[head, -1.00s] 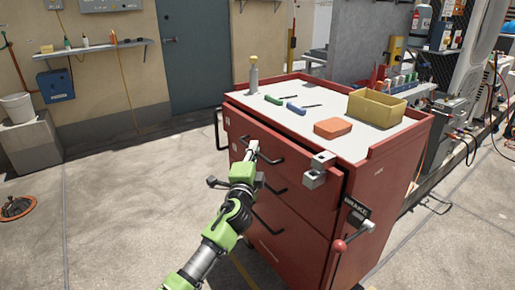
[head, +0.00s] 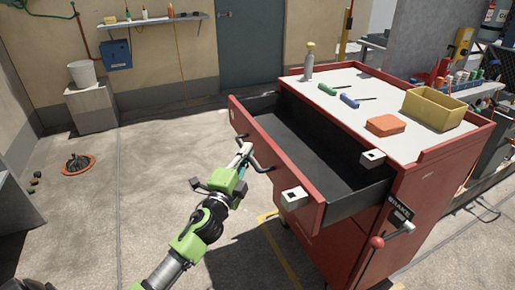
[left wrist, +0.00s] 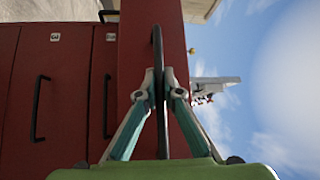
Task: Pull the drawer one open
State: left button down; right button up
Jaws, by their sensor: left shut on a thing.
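The top drawer (head: 279,165) of the red cabinet (head: 410,215) stands pulled well out, and its dark inside shows empty. My left gripper (head: 245,151) is at the drawer's front, shut on its black handle (head: 262,166). In the left wrist view the two fingers (left wrist: 160,88) close around the dark handle bar (left wrist: 158,50), against the red drawer front. Lower drawers with black handles (left wrist: 40,108) show there too, one labelled 3. My right gripper is not in view.
On the cabinet top lie a yellow bin (head: 433,108), an orange box (head: 385,125), two screwdrivers and a bottle (head: 309,62). A brake lever (head: 377,242) sticks out at the cabinet's near side.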

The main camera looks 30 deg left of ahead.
pick_arm(q)
jog(key=shift+s+a+f, duration=0.1)
jog(key=c, duration=2.2)
grip_release()
jog(key=shift+o, duration=0.2)
jog(key=s+d+f, duration=0.1)
jog(key=s, duration=1)
jog(key=shift+s+d+f, duration=0.3)
jog(key=shift+s, duration=0.1)
